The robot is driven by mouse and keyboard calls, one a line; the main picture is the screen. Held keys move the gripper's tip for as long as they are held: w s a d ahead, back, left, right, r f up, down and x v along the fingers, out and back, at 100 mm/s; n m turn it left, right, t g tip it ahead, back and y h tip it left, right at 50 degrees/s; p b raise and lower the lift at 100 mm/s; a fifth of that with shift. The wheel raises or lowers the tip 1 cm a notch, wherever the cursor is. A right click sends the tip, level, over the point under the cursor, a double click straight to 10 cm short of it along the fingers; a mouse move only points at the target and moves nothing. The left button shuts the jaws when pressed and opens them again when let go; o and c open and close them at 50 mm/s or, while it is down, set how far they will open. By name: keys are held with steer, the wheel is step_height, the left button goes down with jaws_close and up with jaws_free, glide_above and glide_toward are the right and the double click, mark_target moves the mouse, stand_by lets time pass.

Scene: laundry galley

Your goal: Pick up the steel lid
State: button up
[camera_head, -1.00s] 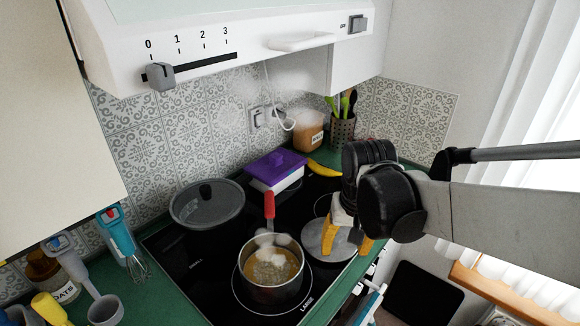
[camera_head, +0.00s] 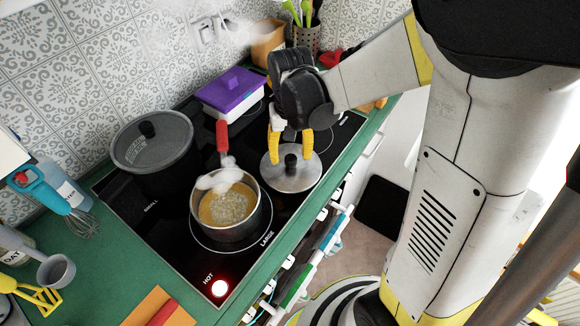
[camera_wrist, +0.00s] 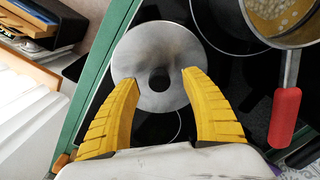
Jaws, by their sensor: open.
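The steel lid (camera_head: 291,174) is a round, flat, grey disc with a dark knob in its middle, lying on the black hob to the right of the steaming saucepan. In the wrist view the lid (camera_wrist: 166,52) shows just beyond the fingertips, its dark knob between and slightly beyond them. My gripper (camera_head: 291,153) has two yellow fingers, spread open and empty, above the lid with one finger on each side of the knob. In the wrist view my gripper (camera_wrist: 163,76) is open too. Whether the fingertips touch the lid cannot be told.
A saucepan (camera_head: 224,226) with a red handle (camera_head: 223,136) steams close left of the lid. A dark lidded pot (camera_head: 155,160) and a purple-lidded box (camera_head: 232,93) stand behind. The green counter edge (camera_head: 345,150) runs close right. A red light glows near the hob's front (camera_head: 219,288).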

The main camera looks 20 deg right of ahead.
mark_target(291, 158)
step_height(291, 158, down, 4)
steer(key=shift+w+d+b, duration=0.15)
steer(key=shift+b, duration=0.6)
steer(key=shift+r, duration=0.1)
jaws_close()
steer(key=shift+r, duration=0.1)
steer(key=r+p, duration=0.1)
steer(key=r, duration=0.1)
steer(key=r+p, duration=0.1)
steer(key=r, duration=0.1)
steer(key=shift+s+d+r+p, duration=0.15)
steer(key=shift+s+r+p, duration=0.05)
steer(key=shift+r+p, duration=0.15)
steer(key=s+d+r+p, duration=0.3)
steer(key=s+d+r, duration=0.3)
steer(key=s, duration=0.3)
steer(key=shift+d, duration=0.3)
